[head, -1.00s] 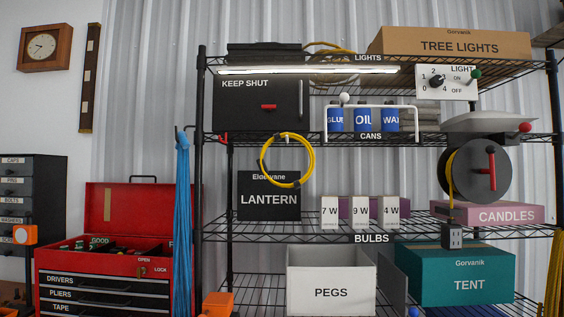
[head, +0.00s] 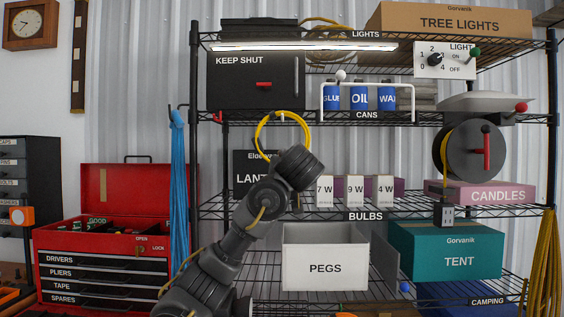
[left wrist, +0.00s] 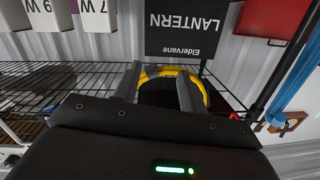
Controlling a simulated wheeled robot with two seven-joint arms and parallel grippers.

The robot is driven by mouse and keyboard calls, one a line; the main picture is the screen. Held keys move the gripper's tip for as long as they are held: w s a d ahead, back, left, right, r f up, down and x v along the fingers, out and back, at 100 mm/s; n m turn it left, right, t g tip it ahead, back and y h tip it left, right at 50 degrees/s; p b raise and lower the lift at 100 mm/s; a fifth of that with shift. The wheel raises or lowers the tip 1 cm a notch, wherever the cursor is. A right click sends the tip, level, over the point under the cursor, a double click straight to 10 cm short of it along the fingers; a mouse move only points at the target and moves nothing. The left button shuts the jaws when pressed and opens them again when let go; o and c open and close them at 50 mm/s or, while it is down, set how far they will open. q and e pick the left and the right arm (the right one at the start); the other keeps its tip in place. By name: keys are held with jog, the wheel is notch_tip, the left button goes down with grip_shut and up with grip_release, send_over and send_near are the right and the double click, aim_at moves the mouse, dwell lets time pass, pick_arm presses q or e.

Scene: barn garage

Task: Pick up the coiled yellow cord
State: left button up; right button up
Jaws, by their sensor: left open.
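The coiled yellow cord (head: 283,114) hangs as a loop below the cans shelf, in front of the black lantern box (head: 243,164). My left arm reaches up from below, and its wrist covers the loop's lower part in the head view. In the left wrist view, which looks upside down, my left gripper (left wrist: 158,72) is open, with its fingers pointing at the loop. The yellow cord (left wrist: 204,88) shows at and beyond the fingers; I cannot tell whether they touch it. The lantern box (left wrist: 187,28) is behind. My right gripper is not in view.
Three white bulb boxes (head: 355,190) stand right of my wrist. The white pegs bin (head: 325,262) is on the shelf below. Blue cord (head: 179,205) hangs at the rack's left side, beside the red tool chest (head: 100,245). Another yellow cord (head: 546,265) hangs at far right.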

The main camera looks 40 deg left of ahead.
aim_at(258, 134)
pick_arm(q)
jog(key=s+a+r+n+y, duration=0.3)
jog(key=s+a+r, duration=0.1)
jog(key=s+r, duration=0.5)
jog(key=shift+g, duration=0.4)
jog(key=w+a+p, duration=0.1)
jog(key=w+a+r, duration=0.1)
jog(key=w, duration=0.1)
jog(key=w+a+p, duration=0.1)
jog(key=shift+w+a+r+p, duration=0.15)
jog(key=shift+w+a+p, duration=0.1)
jog(key=shift+w+p, duration=0.15)
jog(key=shift+w+a, duration=0.15)
jog(key=shift+w, duration=0.05)
jog(key=p+x, duration=0.2)
jog(key=x, duration=0.1)
jog(key=p+x, duration=0.2)
jog(key=shift+f, duration=0.25)
jog(key=shift+w+a+f, duration=0.1)
jog(key=shift+d+h, duration=0.2)
jog(key=shift+h, duration=0.1)
jog(key=shift+c, duration=1)
grip_shut()
